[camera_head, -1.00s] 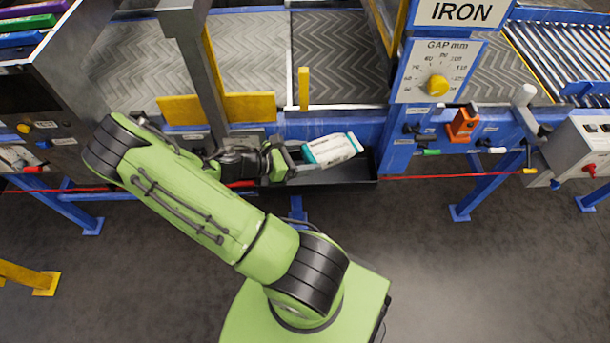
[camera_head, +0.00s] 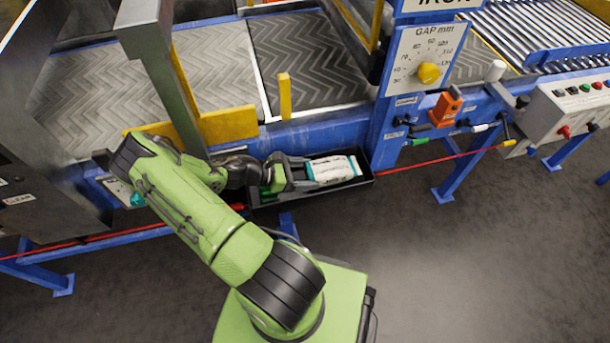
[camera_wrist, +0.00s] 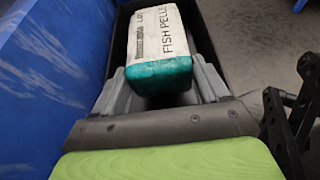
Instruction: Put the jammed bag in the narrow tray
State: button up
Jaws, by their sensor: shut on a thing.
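The bag (camera_head: 333,170) is white with teal ends and dark print. The wrist view shows the words "FISH PELLE" on the same bag (camera_wrist: 158,48). My gripper (camera_head: 302,172) is shut on the near end of the bag; in the wrist view its grey fingers (camera_wrist: 158,84) stand on both sides of the teal end. The narrow tray (camera_head: 368,177) is black and hangs on the front of the blue conveyor frame. The bag is at the tray, within its outline in both views. I cannot tell whether it touches the tray floor.
A grey post (camera_head: 165,80) and yellow guard plates (camera_head: 228,124) stand just behind my arm. An orange-handled control (camera_head: 446,108) and a gap dial (camera_head: 429,73) are to the right. A red cord (camera_head: 430,163) runs along the front. The floor in front is clear.

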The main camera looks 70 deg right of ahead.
jog(key=shift+r, duration=0.15)
jog(key=shift+f+b, duration=0.3)
jog(key=shift+f, duration=0.25)
jog(key=o, duration=1.4)
jog(key=shift+r, duration=0.2)
jog(key=shift+r+p, duration=0.55)
jog(key=shift+r, duration=0.1)
jog(key=v, duration=0.3)
jog(key=p+v, duration=0.1)
jog(key=v, duration=0.3)
jog(key=p+v, duration=0.1)
jog(key=v, duration=0.3)
jog(key=shift+w+a+f, duration=0.1)
jog(key=shift+w+f, duration=0.1)
jog(key=shift+w, duration=0.1)
jog(key=shift+w+a, duration=0.15)
